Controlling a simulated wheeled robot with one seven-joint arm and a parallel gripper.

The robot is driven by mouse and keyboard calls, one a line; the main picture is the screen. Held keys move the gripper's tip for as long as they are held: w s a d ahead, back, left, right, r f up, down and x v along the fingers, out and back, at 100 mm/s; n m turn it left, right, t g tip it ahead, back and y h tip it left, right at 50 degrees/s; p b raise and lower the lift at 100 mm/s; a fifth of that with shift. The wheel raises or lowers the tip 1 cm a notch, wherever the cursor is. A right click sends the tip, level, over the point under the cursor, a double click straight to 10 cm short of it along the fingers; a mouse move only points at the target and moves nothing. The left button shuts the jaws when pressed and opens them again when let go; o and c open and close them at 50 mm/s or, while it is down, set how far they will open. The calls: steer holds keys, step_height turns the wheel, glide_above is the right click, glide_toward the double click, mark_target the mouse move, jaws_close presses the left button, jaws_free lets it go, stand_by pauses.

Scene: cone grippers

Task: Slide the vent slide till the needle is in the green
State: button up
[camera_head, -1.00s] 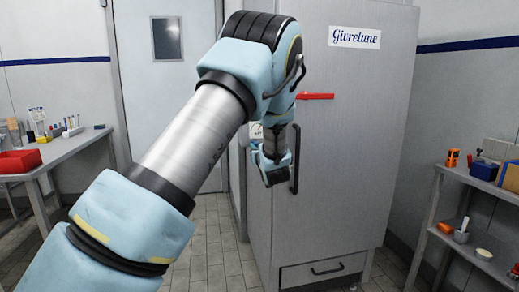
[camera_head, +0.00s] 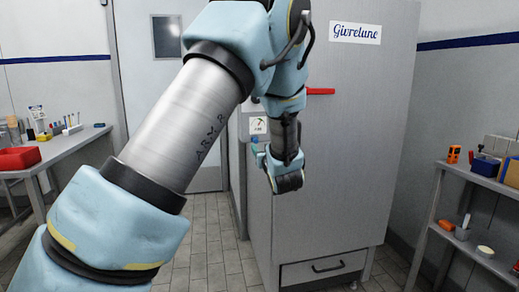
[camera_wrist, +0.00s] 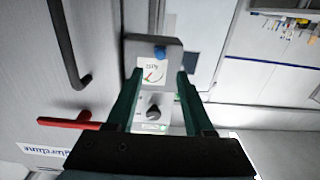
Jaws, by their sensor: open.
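The control box (camera_wrist: 170,48) is on the side of the grey cabinet. It carries a white gauge (camera_wrist: 152,71), also in the head view (camera_head: 258,126), with a red mark and a thin needle. Which zone the needle points to is too small to tell. A blue knob (camera_wrist: 160,53), seemingly the vent slide's grip, sits beside the gauge on a grey plate. My gripper (camera_wrist: 160,75) is open, its green fingers apart on either side of the gauge area in the wrist view, with nothing held. In the head view my gripper (camera_head: 259,157) is just below the gauge.
A black dial knob (camera_wrist: 153,112) shows between the fingers. The cabinet (camera_head: 345,160) has a red lever (camera_head: 320,91) and, in the wrist view, a black door handle (camera_wrist: 70,45). A table (camera_head: 70,147) stands left and a shelf (camera_head: 470,180) right.

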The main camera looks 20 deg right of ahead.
steer(key=shift+s+a, duration=0.2)
steer(key=shift+s, duration=1.15)
steer(key=w+a+f+g+p, duration=0.2)
steer(key=a+f+g, duration=0.15)
steer(key=a, duration=0.55)
steer(key=s+a+f+g+y+p, duration=0.2)
steer(key=s+a+g, duration=1)
steer(key=s+a, duration=1)
steer(key=a+p, duration=0.1)
steer(key=a, duration=0.2)
steer(key=shift+a+f+g, duration=0.25)
steer(key=shift+a+g, duration=0.1)
